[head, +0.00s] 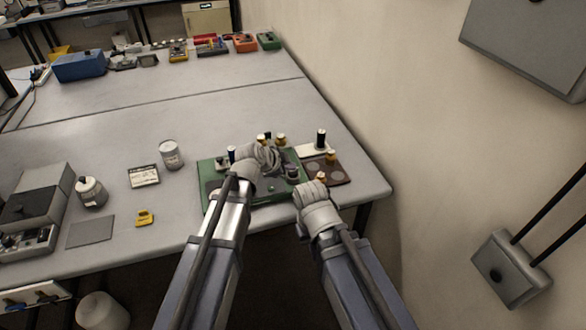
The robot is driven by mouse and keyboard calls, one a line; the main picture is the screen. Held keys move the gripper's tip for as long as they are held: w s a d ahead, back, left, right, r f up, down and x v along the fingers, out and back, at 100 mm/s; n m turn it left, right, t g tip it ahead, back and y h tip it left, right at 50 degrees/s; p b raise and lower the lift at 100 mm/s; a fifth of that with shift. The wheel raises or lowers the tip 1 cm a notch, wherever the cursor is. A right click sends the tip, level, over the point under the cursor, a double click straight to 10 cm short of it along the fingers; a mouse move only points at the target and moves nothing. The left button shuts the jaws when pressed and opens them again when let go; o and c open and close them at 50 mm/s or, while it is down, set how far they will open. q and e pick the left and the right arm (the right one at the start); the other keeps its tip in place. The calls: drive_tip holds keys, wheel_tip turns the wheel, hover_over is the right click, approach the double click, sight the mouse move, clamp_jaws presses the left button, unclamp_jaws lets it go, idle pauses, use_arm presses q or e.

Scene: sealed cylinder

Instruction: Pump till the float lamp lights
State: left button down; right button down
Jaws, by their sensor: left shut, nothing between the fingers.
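A green board (207,172) lies near the right end of the grey table, with small black and brass fittings on it. A dark brown plate (340,171) with brass pieces lies against its right side. A black upright cylinder (321,138) stands on a pale strip behind that plate. I cannot tell which part is the pump or the float lamp, and no lit lamp shows. My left gripper (272,160) is over the middle of the green board, shut and empty, and hides part of it. My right gripper (308,188) is at the front edge by the brown plate; its fingers are unclear.
A grey device (40,190) is at the far left. The table's middle is clear. A wall (400,100) rises at right.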

use_arm(q)
drive_tip(key=shift+r+p, duration=0.5)
drive_tip(key=shift+r, duration=0.2)
wheel_tip(320, 180, up, 5)
drive_tip(key=p, duration=0.5)
drive_tip(key=shift+r, duration=0.1)
idle(1.1)
wheel_tip(320, 180, up, 14)
drive_tip(key=p, duration=1.5)
hover_over(290, 172)
drive_tip(key=w, duration=0.7)
drive_tip(key=shift+s+r, duration=0.15)
drive_tip(key=shift+s, duration=0.1)
drive_tip(key=shift+b, duration=0.35)
